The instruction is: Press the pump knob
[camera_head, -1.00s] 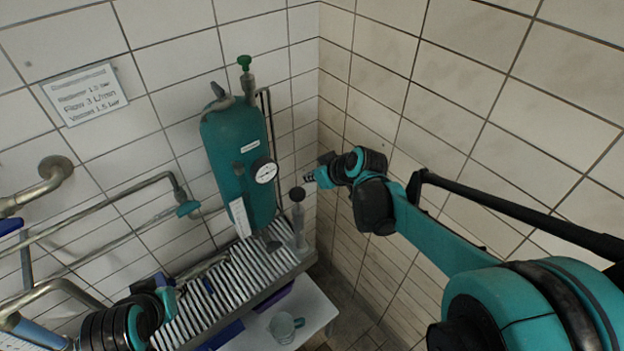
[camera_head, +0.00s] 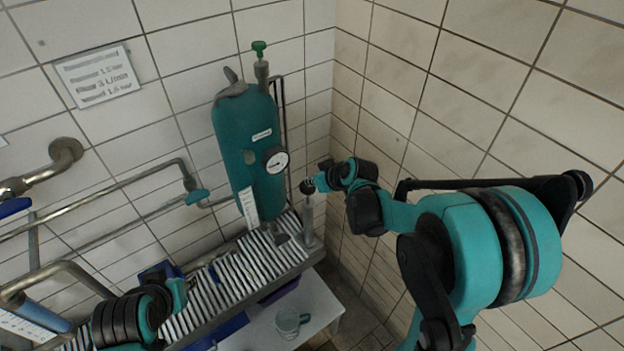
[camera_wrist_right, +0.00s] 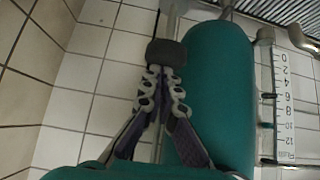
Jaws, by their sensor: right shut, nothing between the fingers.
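The pump knob (camera_head: 307,187) is a dark round cap on top of a slim grey pump cylinder (camera_head: 308,222), at the right end of the ribbed rack. My right gripper (camera_head: 318,182) is shut and empty, with its tips right beside the knob in the head view. In the right wrist view the shut fingertips (camera_wrist_right: 163,76) are at the near edge of the knob (camera_wrist_right: 166,53). I cannot tell whether they touch. Part of my left arm shows at the lower left of the head view; its fingers cannot be seen.
A teal tank (camera_head: 245,150) with a round gauge (camera_head: 276,160) stands close left of the pump. A white table (camera_head: 318,306) with a glass mug (camera_head: 290,322) is below. Pipes (camera_head: 110,198) run along the left wall; the tiled right wall is close to my right arm.

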